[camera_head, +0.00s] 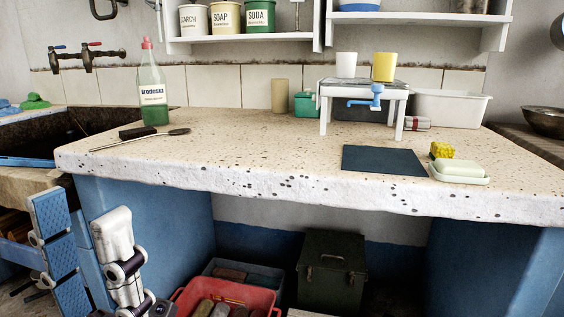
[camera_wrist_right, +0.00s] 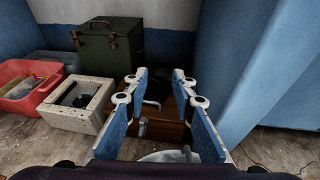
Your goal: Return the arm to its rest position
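My left gripper (camera_head: 80,207) is at the lower left of the head view, in front of the blue washtrough base and below the worktop's front edge. Its fingers point up and stand apart, with nothing seen between them. One finger shows a blue ribbed pad, the other a white outer side. My right gripper (camera_wrist_right: 160,80) shows in the right wrist view. Its two blue-padded fingers are spread apart and hold nothing. It is low in front of the space under the worktop, with a brown wooden box (camera_wrist_right: 162,128) seen beyond and between the fingers.
Beneath are a red crate (camera_head: 240,292), a green metal box (camera_head: 332,270) and a whitish block (camera_wrist_right: 78,122).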

